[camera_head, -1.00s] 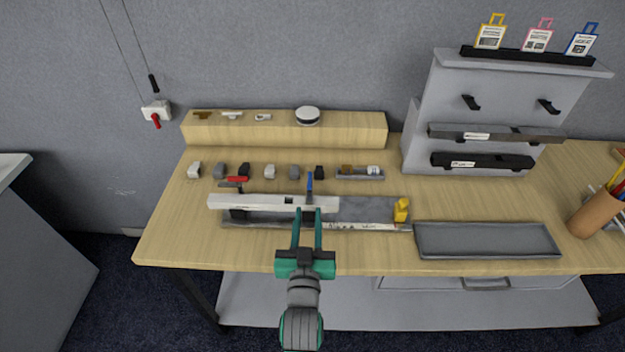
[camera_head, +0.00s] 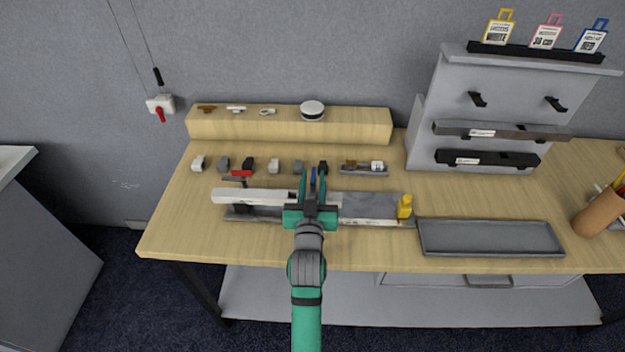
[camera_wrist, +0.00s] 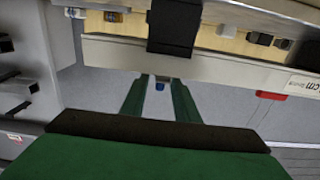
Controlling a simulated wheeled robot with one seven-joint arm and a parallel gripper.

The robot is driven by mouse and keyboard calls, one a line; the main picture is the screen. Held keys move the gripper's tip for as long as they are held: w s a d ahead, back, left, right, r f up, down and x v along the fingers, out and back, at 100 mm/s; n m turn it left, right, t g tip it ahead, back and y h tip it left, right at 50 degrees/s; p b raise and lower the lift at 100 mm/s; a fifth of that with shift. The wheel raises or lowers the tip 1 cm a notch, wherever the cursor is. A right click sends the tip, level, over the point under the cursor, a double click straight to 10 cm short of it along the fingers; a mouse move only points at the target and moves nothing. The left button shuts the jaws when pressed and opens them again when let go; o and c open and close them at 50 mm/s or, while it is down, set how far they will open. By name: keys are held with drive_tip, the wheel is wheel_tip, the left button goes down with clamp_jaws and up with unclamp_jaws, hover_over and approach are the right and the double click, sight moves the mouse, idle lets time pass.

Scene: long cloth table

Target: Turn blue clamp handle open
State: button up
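The blue clamp handle (camera_head: 313,174) stands upright behind the long pale bar (camera_head: 262,197) on the table. My gripper (camera_head: 312,178) reaches over the bar from the front, with one finger on each side of the handle. The fingers are apart and hold nothing. My gripper hides the clamp's lower part in the head view.
A red clamp handle (camera_head: 241,173) lies to the left on the same fixture. A row of small blocks (camera_head: 248,164) and a wooden ledge (camera_head: 290,127) are behind. A yellow block (camera_head: 405,206) and an empty grey tray (camera_head: 490,239) are to the right.

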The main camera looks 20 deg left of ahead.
drive_tip(key=shift+d, duration=0.1)
drive_tip(key=shift+c, duration=0.3)
clamp_jaws()
drive_tip(key=shift+w+d+n+g+y, duration=0.1)
drive_tip(key=shift+n+g+y, duration=0.4)
drive_tip(key=shift+y, duration=0.4)
drive_tip(key=shift+w+d+r+n+g+y, duration=0.1)
drive_tip(key=shift+n+g+y, duration=0.55)
drive_tip(key=shift+n+y, duration=0.3)
drive_tip(key=shift+w+d+f+n+g+y, duration=0.15)
drive_tip(key=shift+n+g+y, duration=0.5)
drive_tip(key=shift+y, duration=0.45)
drive_tip(key=shift+w+d+r+n+g+y, duration=0.15)
drive_tip(key=shift+n+g+y, duration=0.45)
drive_tip(key=shift+n+y, duration=0.4)
drive_tip(key=n+g+y, duration=0.1)
drive_tip(key=g, duration=0.1)
drive_tip(key=n+g+y, duration=0.2)
drive_tip(key=g, duration=0.1)
drive_tip(key=shift+w+n+y, duration=0.1)
drive_tip(key=shift+n+y, duration=0.15)
drive_tip(key=shift+n, duration=0.05)
drive_tip(key=shift+n+g, duration=0.3)
drive_tip(key=shift+g, duration=0.1)
